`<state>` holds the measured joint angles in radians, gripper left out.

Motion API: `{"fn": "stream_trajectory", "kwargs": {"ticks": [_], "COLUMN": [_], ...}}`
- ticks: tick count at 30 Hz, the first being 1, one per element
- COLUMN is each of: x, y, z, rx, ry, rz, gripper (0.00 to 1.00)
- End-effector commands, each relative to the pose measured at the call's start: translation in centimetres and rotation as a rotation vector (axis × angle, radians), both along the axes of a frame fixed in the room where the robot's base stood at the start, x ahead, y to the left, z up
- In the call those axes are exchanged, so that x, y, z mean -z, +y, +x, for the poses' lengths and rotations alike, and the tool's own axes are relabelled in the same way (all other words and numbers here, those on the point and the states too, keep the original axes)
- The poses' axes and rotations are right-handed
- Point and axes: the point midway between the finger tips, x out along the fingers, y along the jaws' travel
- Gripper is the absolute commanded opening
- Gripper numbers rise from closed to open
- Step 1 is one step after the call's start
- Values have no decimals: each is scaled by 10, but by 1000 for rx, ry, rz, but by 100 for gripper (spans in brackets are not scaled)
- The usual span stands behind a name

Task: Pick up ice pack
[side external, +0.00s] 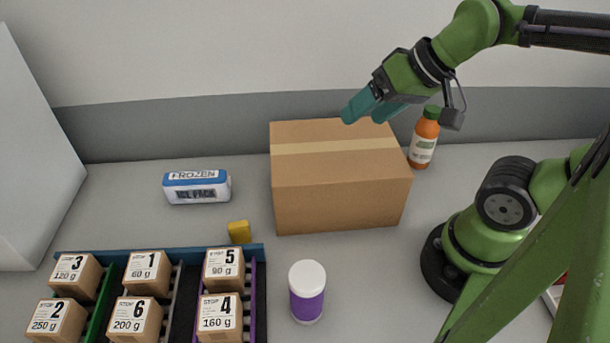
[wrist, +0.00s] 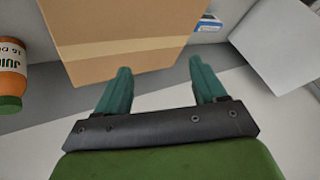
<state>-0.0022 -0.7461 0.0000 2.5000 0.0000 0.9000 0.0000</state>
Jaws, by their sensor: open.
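The ice pack (side external: 197,187) is a white and blue block marked "FROZEN ICE PACK". It lies on the grey table at the back left, left of a cardboard box, in the side external view. A blue and white piece of it seems to show at the top of the wrist view (wrist: 207,23). My gripper (side external: 362,108) has teal fingers and is up above the back of the cardboard box, well to the right of the ice pack. In the wrist view my gripper (wrist: 158,80) has its fingers apart with nothing between them.
The large cardboard box (side external: 340,185) stands between my gripper and the ice pack. A juice bottle (side external: 424,138) is right of the box. A yellow block (side external: 239,232), a purple jar (side external: 307,292) and a rack (side external: 160,250) of numbered small boxes are in front. A white panel (side external: 35,150) stands far left.

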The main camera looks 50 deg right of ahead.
Motion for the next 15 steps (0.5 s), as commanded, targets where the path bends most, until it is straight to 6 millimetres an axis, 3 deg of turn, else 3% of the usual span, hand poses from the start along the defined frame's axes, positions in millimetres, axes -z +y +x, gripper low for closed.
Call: {"fn": "stream_trajectory", "kwargs": {"ticks": [5,8,15], "x": [16,19,34], "y": [8,18,59], "z": [14,41,128], "rx": [-30,-85,-360], "ry": [94,150,223], "rz": [-10,-37,-152], "gripper": [70,70,70]}}
